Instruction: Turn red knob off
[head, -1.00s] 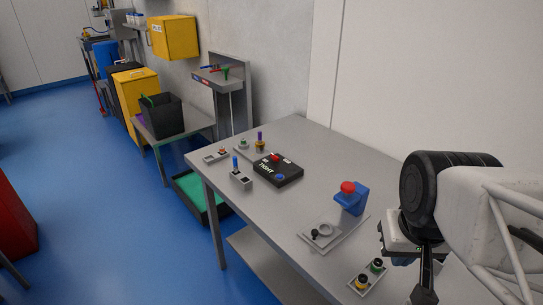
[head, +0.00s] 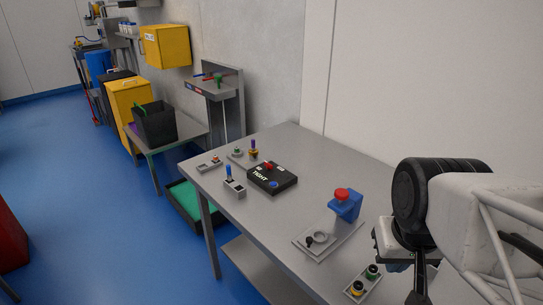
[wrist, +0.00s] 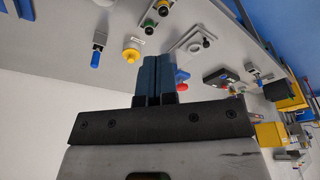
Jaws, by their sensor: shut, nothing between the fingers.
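A black box (head: 285,182) with white lettering sits on the table. It has a red knob (head: 267,166) on top and a round blue button (head: 274,184). Nearer me, a blue block (head: 347,207) carries a red mushroom-shaped button (head: 342,193). My gripper (head: 418,291) is at the lower right in the head view, apart from both. In the wrist view its blue fingers (wrist: 152,72) are together with nothing between them. The red mushroom button (wrist: 182,79) shows just right of the fingers, and the black box (wrist: 216,78) lies farther right. The fingertips' far side is hidden.
The grey table (head: 215,181) also bears a blue-handled switch (head: 231,180), a plate with a black knob (head: 309,240) and a panel with green and yellow buttons (head: 363,281). A pale wall stands behind.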

